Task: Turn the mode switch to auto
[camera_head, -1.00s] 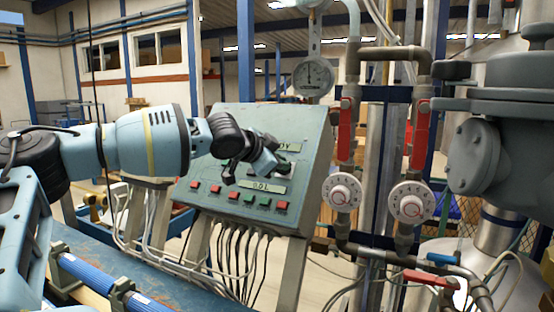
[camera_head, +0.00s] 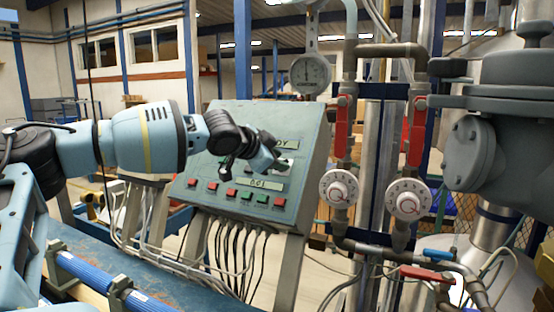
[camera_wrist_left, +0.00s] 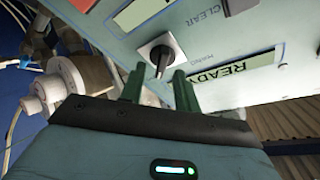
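The mode switch (camera_wrist_left: 161,57) is a dark knob on a white square plate on the sloped control panel (camera_head: 305,150). In the left wrist view it lies just ahead of my left gripper (camera_wrist_left: 158,82). The two green fingers stand apart, one to each side of the knob, with nothing held. I cannot tell whether they touch it. A "MANO" label shows beside the knob. In the head view my left gripper (camera_head: 250,163) is over the panel face and hides part of it. My right gripper is not in view.
The panel has a "READY" display (camera_wrist_left: 235,72), a lower number display (camera_head: 258,183) and a row of red and green buttons (camera_head: 232,194). Pipes with red valve handles (camera_head: 341,127), round dials (camera_head: 408,199) and a gauge (camera_head: 311,74) stand to the right. Cables hang below the panel.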

